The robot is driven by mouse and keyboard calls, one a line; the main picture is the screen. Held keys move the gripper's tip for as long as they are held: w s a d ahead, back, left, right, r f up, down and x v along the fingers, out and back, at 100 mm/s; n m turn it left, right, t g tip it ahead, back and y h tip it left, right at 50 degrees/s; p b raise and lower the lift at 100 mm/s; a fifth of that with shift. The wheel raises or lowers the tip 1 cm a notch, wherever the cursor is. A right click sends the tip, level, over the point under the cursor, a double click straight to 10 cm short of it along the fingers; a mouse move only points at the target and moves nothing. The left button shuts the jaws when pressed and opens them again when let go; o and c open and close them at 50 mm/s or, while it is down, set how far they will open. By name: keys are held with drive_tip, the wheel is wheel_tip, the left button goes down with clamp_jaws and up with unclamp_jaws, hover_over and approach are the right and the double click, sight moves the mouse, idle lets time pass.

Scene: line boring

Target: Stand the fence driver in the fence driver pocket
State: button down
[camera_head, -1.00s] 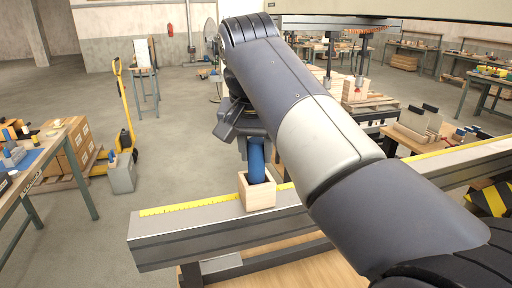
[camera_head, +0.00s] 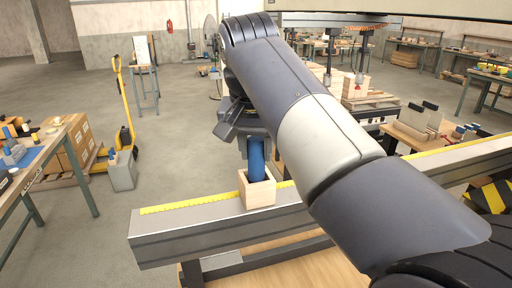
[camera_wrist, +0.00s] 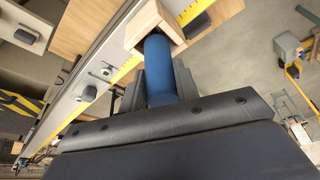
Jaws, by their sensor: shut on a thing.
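The blue fence driver (camera_head: 256,160) hangs upright below my gripper (camera_head: 252,138) in the head view. My gripper is shut on its upper part. The driver's lower end is inside the open top of the wooden pocket (camera_head: 260,196), a square box on the metal fence beam. How deep its end reaches is hidden by the box walls. In the wrist view, the blue driver (camera_wrist: 159,70) runs from my gripper (camera_wrist: 157,92) into the wooden pocket (camera_wrist: 148,24).
The long metal beam (camera_head: 170,234) with a yellow scale (camera_head: 175,207) runs across the front. A workbench (camera_head: 40,165) with boxes stands at left, beside a yellow pallet jack (camera_head: 124,105). Wooden blocks (camera_head: 420,122) stand on a table at right. Open floor lies behind the beam.

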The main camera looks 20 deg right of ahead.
drive_tip(key=shift+f, duration=0.25)
drive_tip(key=shift+f+b, duration=0.3)
drive_tip(key=shift+f, duration=0.05)
unclamp_jaws()
idle(0.6)
drive_tip(key=shift+r, duration=0.1)
drive_tip(key=shift+p+v, duration=3.2)
drive_tip(key=shift+v, duration=1.25)
